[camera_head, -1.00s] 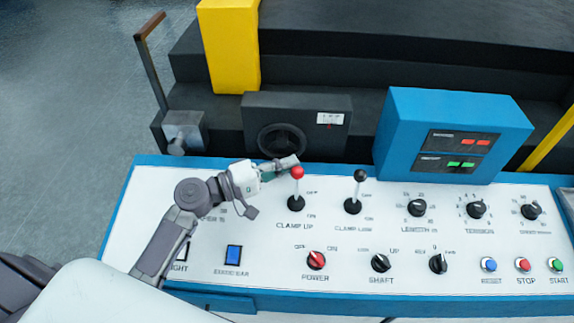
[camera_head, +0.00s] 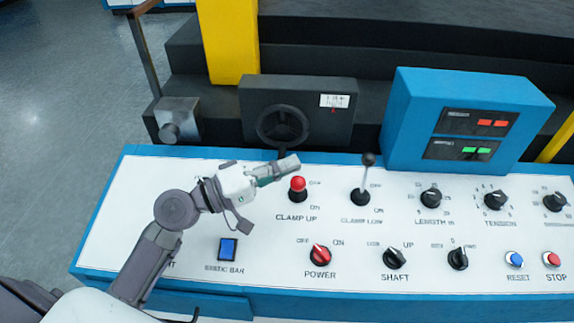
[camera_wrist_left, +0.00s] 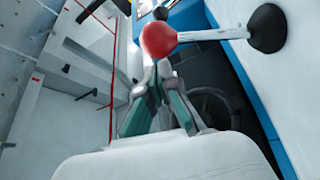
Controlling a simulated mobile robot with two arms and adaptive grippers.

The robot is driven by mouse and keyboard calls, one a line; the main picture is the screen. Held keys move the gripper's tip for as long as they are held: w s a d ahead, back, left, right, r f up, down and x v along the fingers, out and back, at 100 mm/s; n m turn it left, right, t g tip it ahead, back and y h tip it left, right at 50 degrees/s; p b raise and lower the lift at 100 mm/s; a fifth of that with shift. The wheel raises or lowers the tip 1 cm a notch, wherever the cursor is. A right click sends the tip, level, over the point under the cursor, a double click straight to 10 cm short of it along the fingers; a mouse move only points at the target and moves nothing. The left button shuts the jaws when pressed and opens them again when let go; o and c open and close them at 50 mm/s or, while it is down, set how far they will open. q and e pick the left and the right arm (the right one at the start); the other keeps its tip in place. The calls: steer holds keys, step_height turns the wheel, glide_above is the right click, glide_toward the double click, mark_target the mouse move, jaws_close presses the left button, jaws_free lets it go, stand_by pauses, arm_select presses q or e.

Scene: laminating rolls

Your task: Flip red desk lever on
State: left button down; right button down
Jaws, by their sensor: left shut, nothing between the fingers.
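The red-knobbed lever (camera_head: 298,184) stands at CLAMP UP on the white panel. Its knob sits low over the black base, leaning toward the near ON side. My left gripper (camera_head: 288,165) is shut and empty, its fingertips just beyond and above the red knob in the head view. In the left wrist view, the red knob (camera_wrist_left: 158,40) is in front of the closed fingertips (camera_wrist_left: 156,78), with its white stem running right to the black base. I cannot tell whether they touch. My right gripper is not in view.
A black-knobbed lever (camera_head: 368,160) stands taller to the right, at CLAMP LOW. Dials and buttons fill the panel's right side. A blue display box (camera_head: 415,110) and a dark handwheel (camera_head: 282,125) are behind the panel.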

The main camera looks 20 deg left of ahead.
arm_select(q)
steer(key=shift+s+d+f+b, duration=0.15)
steer(key=shift+s+b, duration=0.1)
steer(key=shift+s, duration=0.1)
steer(key=shift+s+d+f+b, duration=0.1)
steer(key=shift+s+f+b, duration=0.1)
steer(key=shift+s, duration=0.1)
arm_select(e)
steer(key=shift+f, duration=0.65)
arm_select(q)
steer(key=shift+s+f, duration=0.1)
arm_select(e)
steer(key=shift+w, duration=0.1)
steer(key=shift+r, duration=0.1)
